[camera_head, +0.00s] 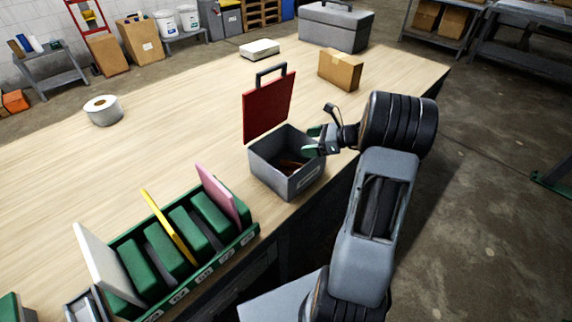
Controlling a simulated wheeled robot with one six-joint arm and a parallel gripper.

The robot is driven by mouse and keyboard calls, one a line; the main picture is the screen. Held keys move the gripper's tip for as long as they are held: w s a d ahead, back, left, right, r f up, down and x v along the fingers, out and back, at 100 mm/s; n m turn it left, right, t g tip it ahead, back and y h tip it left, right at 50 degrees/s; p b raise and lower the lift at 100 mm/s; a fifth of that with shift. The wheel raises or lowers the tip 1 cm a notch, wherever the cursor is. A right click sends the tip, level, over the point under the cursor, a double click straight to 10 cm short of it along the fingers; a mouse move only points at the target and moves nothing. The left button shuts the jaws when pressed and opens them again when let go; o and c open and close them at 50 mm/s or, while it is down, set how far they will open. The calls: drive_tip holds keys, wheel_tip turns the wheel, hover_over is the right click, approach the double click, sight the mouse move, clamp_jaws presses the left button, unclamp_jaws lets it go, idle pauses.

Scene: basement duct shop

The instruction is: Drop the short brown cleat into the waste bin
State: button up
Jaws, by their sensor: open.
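A grey open box (271,176) with a raised red lid (269,107) stands near the table's front edge. It may be the waste bin, but its front label is too small to read. Brown strip-like material (291,166) lies inside it; I cannot tell whether this is the short brown cleat or several pieces. My gripper (312,141), with green fingertips, is open at the box's right rear rim, above the opening. I see nothing held between its fingers. The box's right wall is partly hidden by my gripper.
A green rack (187,270) with upright panels stands left of the box on the wooden table (180,130). A cardboard box (340,70), a tape roll (104,110), a white device (260,49) and a grey toolbox (335,28) stand farther back. The table's left middle is clear.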

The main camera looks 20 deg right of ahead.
drive_tip(key=v, duration=0.9)
idle(0.3)
drive_tip(key=s+a+f+n+g+h, duration=0.4)
drive_tip(key=s+a+f+n+g, duration=0.25)
drive_tip(key=n, duration=0.25)
drive_tip(key=s+a+r+n+t+h, duration=0.1)
drive_tip(key=s+a+r+n+h, duration=0.2)
drive_tip(key=a+n, duration=0.5)
drive_tip(key=s+a+r+n+t+h, duration=0.1)
drive_tip(key=s+a+r+n+h, duration=0.2)
drive_tip(key=s+a+r+n, duration=0.2)
drive_tip(key=a+n, duration=0.3)
drive_tip(key=shift+s+a+r+n+h, duration=0.2)
drive_tip(key=shift+s+r+n+h, duration=0.1)
drive_tip(key=shift+r+h, duration=0.1)
